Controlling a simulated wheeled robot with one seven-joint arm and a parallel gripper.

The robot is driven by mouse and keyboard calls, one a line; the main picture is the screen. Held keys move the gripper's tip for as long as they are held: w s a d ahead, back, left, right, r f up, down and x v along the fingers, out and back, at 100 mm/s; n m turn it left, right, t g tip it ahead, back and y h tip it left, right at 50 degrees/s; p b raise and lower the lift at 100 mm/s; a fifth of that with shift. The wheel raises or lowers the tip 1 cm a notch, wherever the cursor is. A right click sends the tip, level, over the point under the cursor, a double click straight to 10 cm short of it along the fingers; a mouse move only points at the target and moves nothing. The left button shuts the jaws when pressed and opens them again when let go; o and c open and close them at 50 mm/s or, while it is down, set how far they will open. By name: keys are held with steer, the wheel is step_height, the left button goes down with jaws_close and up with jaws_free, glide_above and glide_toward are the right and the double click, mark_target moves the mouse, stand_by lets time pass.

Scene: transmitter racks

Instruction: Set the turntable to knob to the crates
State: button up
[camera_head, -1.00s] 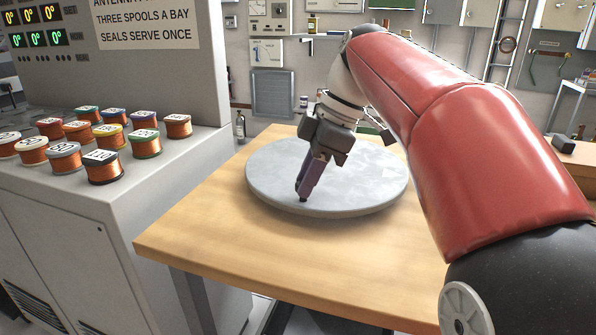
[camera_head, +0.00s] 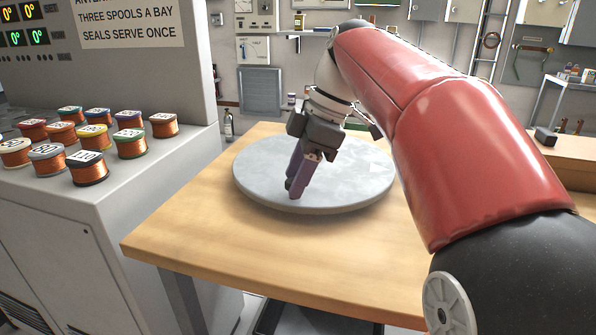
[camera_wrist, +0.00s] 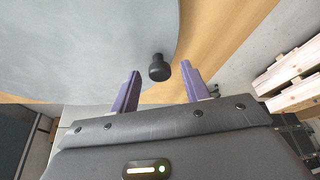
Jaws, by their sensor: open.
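The turntable (camera_head: 350,185) is a round grey disc lying flat on a wooden table; its surface also fills the upper left of the wrist view (camera_wrist: 80,50). A black knob (camera_wrist: 159,68) stands near its rim in the wrist view. My gripper (camera_head: 293,192) points down over the near left part of the disc. In the wrist view its purple fingers (camera_wrist: 160,72) are open, one to each side of the knob, apart from it. Pale wooden slatted crates (camera_wrist: 290,80) show at the right of the wrist view.
A grey console (camera_head: 150,190) with several copper wire spools (camera_head: 88,168) stands left of the wooden table (camera_head: 190,225). A sign (camera_head: 130,25) about spools hangs above them. The table's near part is bare. Shelves and cabinets line the back wall.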

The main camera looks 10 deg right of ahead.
steer(key=p+v, duration=0.1)
steer(key=v, duration=0.6)
steer(key=shift+d+r+p, duration=0.2)
steer(key=shift+r+p, duration=0.1)
steer(key=shift+r, duration=0.05)
